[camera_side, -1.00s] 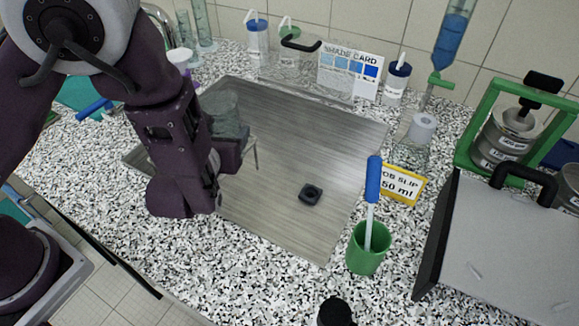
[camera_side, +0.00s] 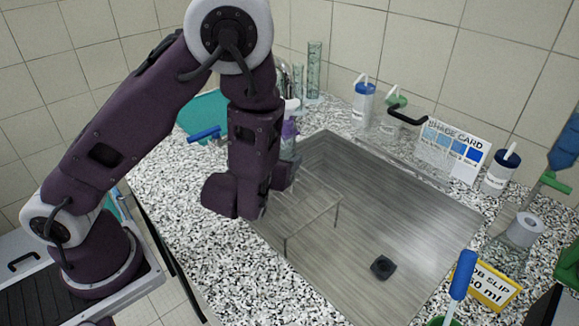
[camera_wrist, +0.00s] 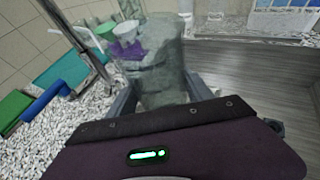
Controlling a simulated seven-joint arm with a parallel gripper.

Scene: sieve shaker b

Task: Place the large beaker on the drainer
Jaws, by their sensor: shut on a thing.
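The large beaker (camera_wrist: 160,75) is a greenish, see-through glass vessel between my gripper's fingers in the wrist view. My gripper (camera_wrist: 160,95) is shut on it. In the side view my gripper (camera_side: 282,177) points down at the sink's left part, and the beaker is hidden behind it and the arm. The drainer (camera_side: 312,216) is a thin, clear rack with slim legs in the left part of the sink. My gripper overlaps its back left end in the picture. I cannot tell the height between beaker and rack.
The grey sink (camera_side: 405,235) has a black drain piece (camera_side: 382,267). A shade card (camera_side: 452,148) and lidded bottles (camera_side: 363,102) stand behind it. Tall glass cylinders (camera_side: 314,70) and a purple-topped bottle (camera_side: 288,135) stand near my arm. Speckled counter (camera_side: 215,250) is free at front left.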

